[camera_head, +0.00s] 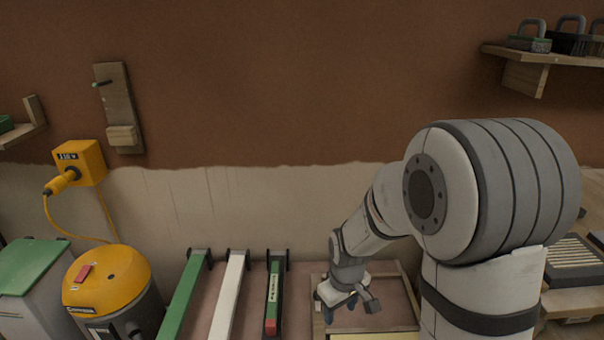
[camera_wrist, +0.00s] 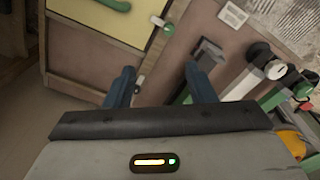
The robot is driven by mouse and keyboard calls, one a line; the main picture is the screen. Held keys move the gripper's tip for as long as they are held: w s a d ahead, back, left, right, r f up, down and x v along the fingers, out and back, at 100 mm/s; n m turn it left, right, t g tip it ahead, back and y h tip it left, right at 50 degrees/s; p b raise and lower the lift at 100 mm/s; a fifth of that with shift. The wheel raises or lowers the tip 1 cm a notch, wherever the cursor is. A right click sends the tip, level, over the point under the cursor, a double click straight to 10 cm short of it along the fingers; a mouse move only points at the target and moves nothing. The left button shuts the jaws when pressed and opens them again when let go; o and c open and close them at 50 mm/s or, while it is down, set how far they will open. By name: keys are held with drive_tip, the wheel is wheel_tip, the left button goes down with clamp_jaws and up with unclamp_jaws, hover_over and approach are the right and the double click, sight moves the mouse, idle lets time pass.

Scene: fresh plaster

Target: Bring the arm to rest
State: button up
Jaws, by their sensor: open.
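My arm reaches in from the right in the head view and bends down toward the bench. My gripper (camera_head: 342,304) points down over the left part of a wooden-framed tray (camera_head: 400,272). In the wrist view my gripper (camera_wrist: 160,82) shows two blue fingers spread apart, with nothing between them. The gripper is open and empty. My upper arm hides part of the bench and wall on the right.
Green (camera_head: 186,298), white (camera_head: 229,296) and dark green (camera_head: 273,297) long bars lie left of the gripper. A yellow-topped vacuum (camera_head: 110,275) and a green-lidded bin (camera_head: 30,266) stand further left. A shelf (camera_head: 560,56) holds tools at upper right. The wall's middle is clear.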

drive_tip(key=s+d+r+m+p, duration=0.2)
drive_tip(key=s+r+p, duration=0.2)
drive_tip(key=r, duration=0.7)
drive_tip(key=s+d+r+m+t+p, duration=0.1)
drive_tip(key=s+r+p, duration=0.4)
drive_tip(key=r, duration=0.6)
drive_tip(key=s+d+r+m+p, duration=0.3)
drive_tip(key=s+r+p, duration=0.2)
drive_tip(key=r, duration=0.6)
drive_tip(key=shift+s+t+p, duration=0.25)
drive_tip(key=shift+t+p, duration=0.15)
drive_tip(key=shift+p, duration=0.5)
